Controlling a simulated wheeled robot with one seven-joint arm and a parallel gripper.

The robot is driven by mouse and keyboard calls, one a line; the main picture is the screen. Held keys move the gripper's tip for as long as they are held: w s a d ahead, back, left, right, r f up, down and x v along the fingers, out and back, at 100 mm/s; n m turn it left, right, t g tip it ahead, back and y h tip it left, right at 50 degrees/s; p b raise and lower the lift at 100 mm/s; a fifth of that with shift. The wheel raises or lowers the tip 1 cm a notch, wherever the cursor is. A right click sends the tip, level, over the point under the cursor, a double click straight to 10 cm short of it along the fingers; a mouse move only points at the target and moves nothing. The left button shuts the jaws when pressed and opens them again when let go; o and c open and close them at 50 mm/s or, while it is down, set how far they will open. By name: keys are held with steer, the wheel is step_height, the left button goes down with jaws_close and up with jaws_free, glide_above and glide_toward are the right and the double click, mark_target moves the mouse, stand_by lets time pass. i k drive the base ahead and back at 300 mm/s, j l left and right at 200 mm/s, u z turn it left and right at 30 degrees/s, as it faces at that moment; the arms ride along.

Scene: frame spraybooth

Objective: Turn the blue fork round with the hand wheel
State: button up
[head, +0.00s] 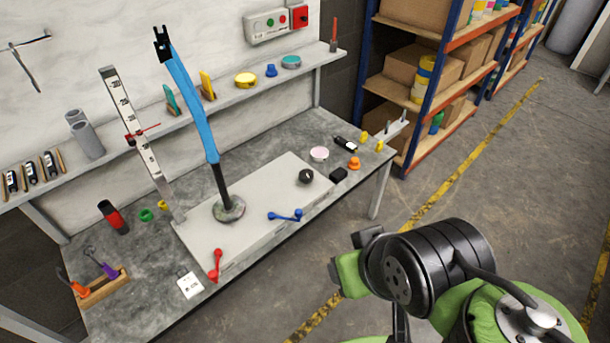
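The blue fork (193,105) stands upright, tilted a little to the left, with a black forked end at the top. Its black lower stem (221,185) goes into a round grey base (229,209) on a light plate. A red crank handle (215,266) and a blue crank handle (286,215) are at the plate's front edge. A small black round knob (305,176) sits at the plate's right end; I cannot tell which of these is the hand wheel. My green and black arm is at the lower right, apart from the bench. I cannot make out my gripper's fingers.
A ruler post (135,125) stands left of the fork. A shelf (225,98) with small parts runs behind it. A red and black cylinder (113,217), a tool block (103,285) and a white tag (190,285) lie on the left of the bench. Open floor (420,220) lies right.

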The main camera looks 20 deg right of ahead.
mark_target(306, 175)
steer(key=i+u, duration=0.2)
steer(key=i, duration=0.9)
steer(key=j, duration=0.05)
